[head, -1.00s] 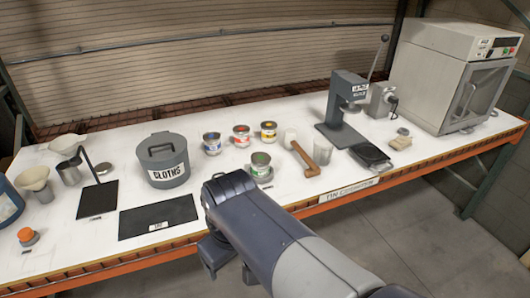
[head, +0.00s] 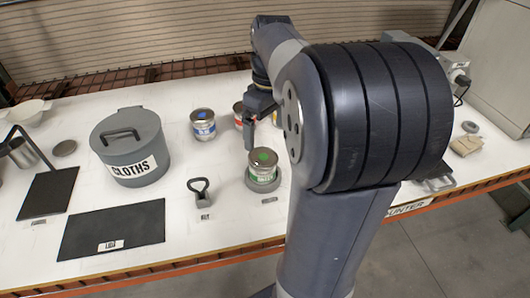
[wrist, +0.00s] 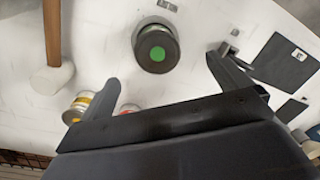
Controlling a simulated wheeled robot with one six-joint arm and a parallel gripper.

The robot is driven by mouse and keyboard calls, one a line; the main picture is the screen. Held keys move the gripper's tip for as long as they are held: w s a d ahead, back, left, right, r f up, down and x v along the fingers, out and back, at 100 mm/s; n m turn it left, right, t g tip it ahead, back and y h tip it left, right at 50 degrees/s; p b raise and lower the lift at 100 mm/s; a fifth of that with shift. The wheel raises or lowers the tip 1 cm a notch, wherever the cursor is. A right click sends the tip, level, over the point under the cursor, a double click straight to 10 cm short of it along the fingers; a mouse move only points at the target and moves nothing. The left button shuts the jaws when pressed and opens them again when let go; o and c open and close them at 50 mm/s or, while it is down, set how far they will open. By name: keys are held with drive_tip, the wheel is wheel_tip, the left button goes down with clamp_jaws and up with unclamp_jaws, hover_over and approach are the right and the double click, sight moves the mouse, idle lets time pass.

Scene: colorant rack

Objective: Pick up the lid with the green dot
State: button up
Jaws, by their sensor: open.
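The lid with the green dot (head: 263,156) sits on top of a tin with a green label (head: 263,174), which stands on a round grey base. The dark lid also shows in the wrist view (wrist: 157,50), at top centre, with its green dot facing up at me. My gripper (wrist: 162,70) is open and empty, its two fingers spread to either side of the lid in the picture. In the head view my gripper (head: 251,128) hangs just behind and above the tin, apart from it. My arm hides part of the table to the right.
Tins with a blue dot (head: 203,125) and a red label (head: 239,112) stand behind. A small dark-handled tool (head: 200,190) is left of the green tin. The grey CLOTHS bin (head: 130,148) and black mat (head: 112,222) lie further left. A wooden-handled tool (wrist: 52,40) shows in the wrist view.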

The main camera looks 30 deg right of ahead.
sight(264, 157)
drive_tip(key=f, duration=0.8)
drive_tip(key=shift+w+a+f, duration=0.15)
drive_tip(key=shift+w+f, duration=0.1)
drive_tip(key=shift+c, duration=0.6)
drive_tip(key=c, duration=0.9)
